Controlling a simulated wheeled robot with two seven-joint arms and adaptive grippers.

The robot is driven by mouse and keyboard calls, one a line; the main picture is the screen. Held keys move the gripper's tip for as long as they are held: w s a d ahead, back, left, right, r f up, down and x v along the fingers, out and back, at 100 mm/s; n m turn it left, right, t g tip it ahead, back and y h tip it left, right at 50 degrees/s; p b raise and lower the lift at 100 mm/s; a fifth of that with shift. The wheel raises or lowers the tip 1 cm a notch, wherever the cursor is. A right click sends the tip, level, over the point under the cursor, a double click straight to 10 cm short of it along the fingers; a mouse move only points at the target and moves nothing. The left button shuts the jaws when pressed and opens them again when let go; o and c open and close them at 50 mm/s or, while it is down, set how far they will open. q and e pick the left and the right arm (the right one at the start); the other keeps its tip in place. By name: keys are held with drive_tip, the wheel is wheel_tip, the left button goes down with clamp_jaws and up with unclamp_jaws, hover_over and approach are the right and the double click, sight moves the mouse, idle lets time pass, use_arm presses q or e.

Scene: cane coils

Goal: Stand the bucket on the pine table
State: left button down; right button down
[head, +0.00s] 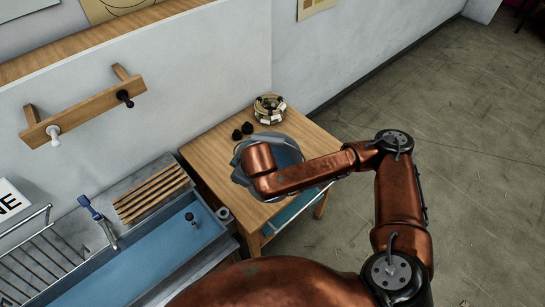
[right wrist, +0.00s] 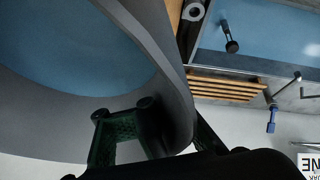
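The grey bucket (head: 288,153) with a blue inside shows in the head view over the right part of the pine table (head: 212,150), partly hidden by my right arm. In the right wrist view the bucket (right wrist: 172,60) fills the left side, its curved wall close to the camera. My right gripper (right wrist: 160,125) has dark green fingers on both sides of that wall and appears shut on it. The bucket's underside is hidden, so I cannot tell whether it touches the tabletop. My left gripper is in neither view.
A round coiled container (head: 269,109) and several small black objects (head: 242,130) stand at the table's back. A blue sink (head: 150,262) with wooden slats (head: 152,192) and a wire rack (head: 35,265) is to the left. A peg rail (head: 85,112) is on the wall.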

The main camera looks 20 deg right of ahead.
drive_tip(key=shift+s+a+f+n+g+y+p, duration=1.15)
drive_tip(key=shift+s+a+f+n, duration=0.65)
drive_tip(key=shift+s+f+n, duration=0.95)
drive_tip(key=w+d+f+p, duration=0.1)
drive_tip(key=w+d+f, duration=0.1)
drive_tip(key=w+f, duration=0.4)
drive_tip(key=w+d+f+p, duration=0.1)
drive_tip(key=w+d+f, duration=0.2)
drive_tip(key=w+f, duration=0.4)
drive_tip(key=shift+w, duration=0.3)
drive_tip(key=c, duration=2.7)
unclamp_jaws()
drive_tip(key=shift+s+f, duration=0.35)
drive_tip(key=shift+f, duration=0.15)
drive_tip(key=o, duration=0.5)
drive_tip(key=shift+s, duration=0.1)
drive_tip(key=shift+c, duration=0.2)
drive_tip(key=o, duration=0.7)
